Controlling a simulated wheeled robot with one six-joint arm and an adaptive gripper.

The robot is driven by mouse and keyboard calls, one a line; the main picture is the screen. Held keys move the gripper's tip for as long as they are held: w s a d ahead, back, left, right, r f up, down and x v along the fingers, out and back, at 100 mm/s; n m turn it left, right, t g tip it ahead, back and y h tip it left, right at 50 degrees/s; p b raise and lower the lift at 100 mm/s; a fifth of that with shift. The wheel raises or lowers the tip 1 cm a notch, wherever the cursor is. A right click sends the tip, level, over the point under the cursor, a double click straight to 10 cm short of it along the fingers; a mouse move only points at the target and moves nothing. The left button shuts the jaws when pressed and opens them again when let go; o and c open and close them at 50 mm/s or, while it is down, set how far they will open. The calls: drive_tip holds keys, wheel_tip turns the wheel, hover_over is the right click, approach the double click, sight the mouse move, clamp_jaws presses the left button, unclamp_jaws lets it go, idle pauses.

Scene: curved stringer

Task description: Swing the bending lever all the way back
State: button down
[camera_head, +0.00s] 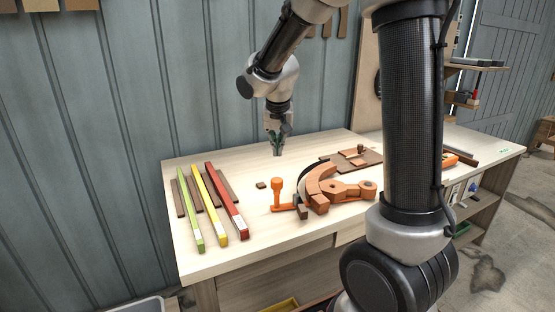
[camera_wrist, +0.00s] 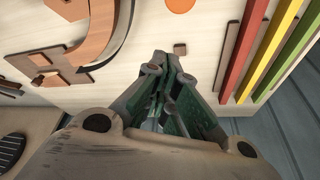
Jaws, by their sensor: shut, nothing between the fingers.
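The bending jig (camera_head: 325,188) is an orange-brown curved wooden form on the bench, with a dark thin strip (camera_head: 304,178) along its outer left side. The bending lever (camera_head: 284,207) is orange and sits at the jig's front left, with an upright round-topped handle (camera_head: 277,190). In the wrist view the handle's round orange top (camera_wrist: 180,5) shows at the upper edge, and the curved form (camera_wrist: 92,45) at upper left. My gripper (camera_head: 277,151) points down above the back of the bench, behind and apart from the lever. Its fingers (camera_wrist: 165,62) are shut and empty.
Green (camera_head: 190,215), yellow (camera_head: 209,205) and red (camera_head: 227,202) bars lie side by side on the left of the bench (camera_head: 255,235). A small brown block (camera_head: 261,185) lies behind the handle. A brown board (camera_head: 362,157) lies behind the jig. The ribbed wall (camera_head: 130,130) stands close behind the bench.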

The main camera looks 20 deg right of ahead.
drive_tip(key=shift+v, duration=1.1)
drive_tip(key=shift+w, duration=0.1)
